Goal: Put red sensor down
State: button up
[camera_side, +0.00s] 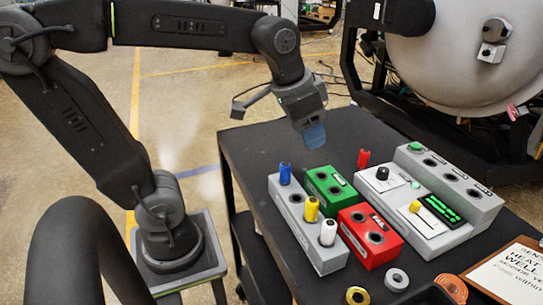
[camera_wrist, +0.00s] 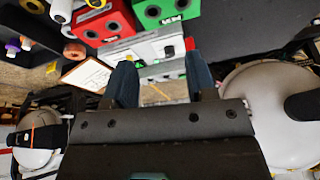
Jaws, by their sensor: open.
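The red sensor (camera_side: 364,158) stands upright behind the green block (camera_side: 330,187), beside the grey control panel (camera_side: 382,183); I cannot tell exactly what its foot rests in or on. My gripper (camera_side: 313,136) is above the back of the table, left of the red sensor and higher than it. In the wrist view my gripper (camera_wrist: 158,56) has its two fingers spread with nothing held between them. A small red piece, likely the red sensor (camera_wrist: 189,44), shows by the right fingertip, partly hidden by it.
A grey block (camera_side: 310,232) holds blue, yellow and white sensors. A red block (camera_side: 369,236) with holes stands beside it. Rings (camera_side: 396,279) and a sign (camera_side: 505,275) lie at the front right. The round furnace (camera_side: 450,60) stands behind. The table's back left is bare.

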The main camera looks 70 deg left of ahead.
jog(key=s+f+n+t, duration=0.1)
jog(key=s+f, duration=0.2)
jog(key=s, duration=0.3)
jog(key=shift+s+d+f, duration=0.15)
jog(key=shift+s+d, duration=0.25)
jog(key=shift+d, duration=0.05)
jog(key=shift+o, duration=0.5)
jog(key=shift+s+f, duration=0.35)
jog(key=shift+s, duration=0.1)
